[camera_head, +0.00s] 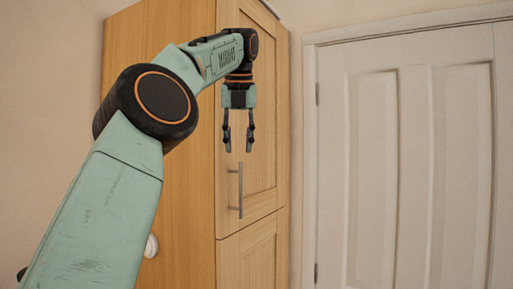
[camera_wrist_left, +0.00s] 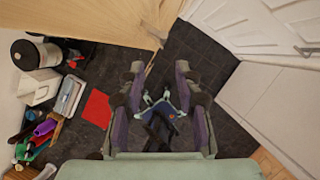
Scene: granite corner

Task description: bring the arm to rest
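My left arm (camera_head: 95,215) comes in from the lower left of the head view and bends over at the top. My left gripper (camera_head: 238,146) hangs from it with fingers pointing down, in front of the wooden cabinet (camera_head: 160,150). Its fingers are apart with nothing between them. In the left wrist view the two fingers (camera_wrist_left: 160,108) reach out above the dark tiled floor, also apart and empty. My right gripper is in neither view.
The cabinet's vertical door handle (camera_head: 240,190) is just below the fingertips in the head view. A white panelled door (camera_head: 420,170) stands to the right. The left wrist view shows a red sheet (camera_wrist_left: 98,108), a cylindrical bin (camera_wrist_left: 36,53) and clutter on the left.

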